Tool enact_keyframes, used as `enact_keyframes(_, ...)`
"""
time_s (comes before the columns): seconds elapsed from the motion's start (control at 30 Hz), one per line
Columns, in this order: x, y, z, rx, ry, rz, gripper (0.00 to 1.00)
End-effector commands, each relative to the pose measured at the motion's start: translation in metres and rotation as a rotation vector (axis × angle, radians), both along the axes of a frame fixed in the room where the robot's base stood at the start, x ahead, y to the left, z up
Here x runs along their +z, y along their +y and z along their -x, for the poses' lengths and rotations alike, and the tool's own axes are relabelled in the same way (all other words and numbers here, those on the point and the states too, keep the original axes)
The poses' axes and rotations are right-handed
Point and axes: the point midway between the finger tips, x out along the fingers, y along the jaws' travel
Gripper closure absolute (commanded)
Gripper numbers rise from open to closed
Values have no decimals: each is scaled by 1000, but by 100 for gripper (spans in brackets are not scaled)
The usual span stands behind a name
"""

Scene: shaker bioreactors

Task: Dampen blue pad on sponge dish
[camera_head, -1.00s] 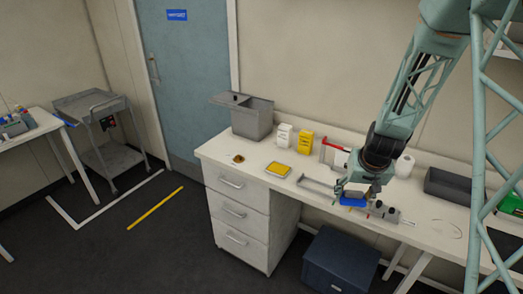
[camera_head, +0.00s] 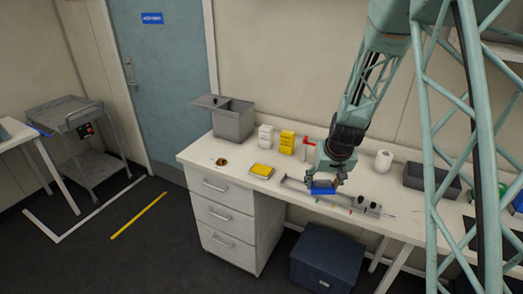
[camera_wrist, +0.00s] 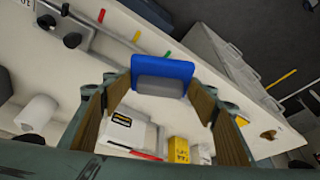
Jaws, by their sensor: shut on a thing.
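The blue pad (camera_head: 322,188) is a small block held between the fingers of my gripper (camera_head: 324,181), above the bench at the left part of a long grey fixture. In the wrist view the blue pad (camera_wrist: 163,68) shows a grey face toward the camera, with a finger of my gripper (camera_wrist: 161,90) on each side. The sponge dish (camera_head: 261,171) lies flat on the bench to the left of my gripper, with a yellow top and a pale rim. The pad is apart from the dish.
A grey bin (camera_head: 233,120), a white box (camera_head: 266,137) and a yellow box (camera_head: 287,142) stand behind the dish. A small amber item (camera_head: 221,162) lies left of it. The grey fixture with black knobs (camera_head: 366,207) lies right of the pad.

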Motion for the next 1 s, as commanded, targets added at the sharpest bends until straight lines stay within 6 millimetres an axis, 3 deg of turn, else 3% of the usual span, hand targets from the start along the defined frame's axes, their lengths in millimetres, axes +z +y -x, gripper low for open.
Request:
enact_keyframes(0.3, 11, 79, -74, 114, -1, -5, 55)
enact_keyframes(0.6, 17, 166, -135, 228, -1, -3, 55)
enact_keyframes(0.8, 19, 216, -162, 288, 0, -1, 55)
enact_keyframes(1.0, 20, 244, -174, 321, 0, 1, 55)
